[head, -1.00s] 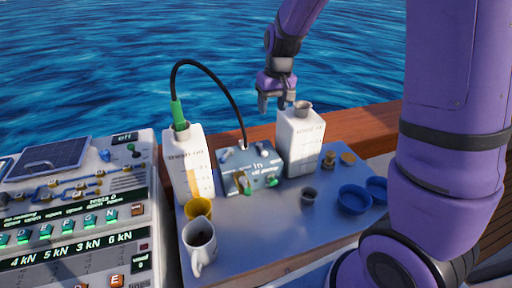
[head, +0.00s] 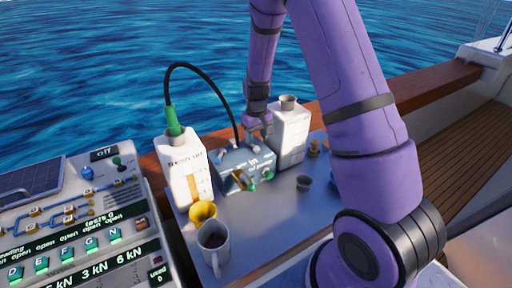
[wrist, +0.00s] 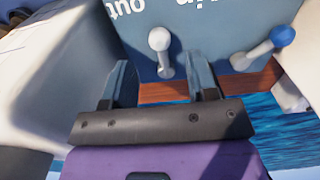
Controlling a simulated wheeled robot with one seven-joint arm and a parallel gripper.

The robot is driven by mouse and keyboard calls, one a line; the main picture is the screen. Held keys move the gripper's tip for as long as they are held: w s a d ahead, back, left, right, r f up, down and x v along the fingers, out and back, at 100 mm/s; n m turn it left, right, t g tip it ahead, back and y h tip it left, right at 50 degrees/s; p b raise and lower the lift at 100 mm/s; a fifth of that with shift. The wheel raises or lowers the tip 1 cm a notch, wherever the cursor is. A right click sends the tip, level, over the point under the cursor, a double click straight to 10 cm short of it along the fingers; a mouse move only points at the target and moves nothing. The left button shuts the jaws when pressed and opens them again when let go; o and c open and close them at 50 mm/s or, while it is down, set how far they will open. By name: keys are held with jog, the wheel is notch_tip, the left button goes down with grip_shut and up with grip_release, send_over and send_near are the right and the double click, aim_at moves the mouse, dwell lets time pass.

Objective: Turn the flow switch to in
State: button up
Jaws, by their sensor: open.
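The blue-grey pump box (head: 232,182) stands between two white oil containers, with an "in" label on its top. In the wrist view the box's panel (wrist: 225,22) shows upside down, with "out" and "in" lettering. A white-knobbed lever (wrist: 159,40), apparently the flow switch, stands at the panel's edge near these labels. My gripper (wrist: 161,78) is open, with one fingertip to each side of the lever's lower part; I cannot tell whether either touches it. In the head view my gripper (head: 257,128) is at the box's far edge, partly hidden by the arm.
A blue-knobbed lever (wrist: 268,46) stands right of my gripper in the wrist view. The fresh-oil container (head: 186,176) with a green nozzle and black hose is left of the box; another white container (head: 290,135) is close on the right. A mug (head: 213,243) and yellow cup (head: 203,213) stand in front.

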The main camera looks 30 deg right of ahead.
aim_at(256, 147)
jog(key=shift+f, duration=2.55)
jog(key=c, duration=0.9)
jog(key=a+m, duration=0.1)
jog(key=m, duration=0.1)
jog(key=a+m, duration=0.1)
jog(key=m, duration=0.1)
jog(key=shift+w, duration=0.2)
jog(key=shift+w+a+m, duration=0.2)
jog(key=shift+a+m, duration=0.1)
jog(key=shift+m, duration=0.55)
jog(key=shift+w+a+m, duration=0.25)
jog(key=shift+a+m, duration=0.1)
jog(key=shift+m, duration=0.55)
jog(key=shift+w+a+m, duration=0.2)
jog(key=shift+a+m, duration=0.1)
jog(key=shift+m, duration=0.55)
jog(key=o, duration=0.9)
jog(key=shift+r, duration=0.1)
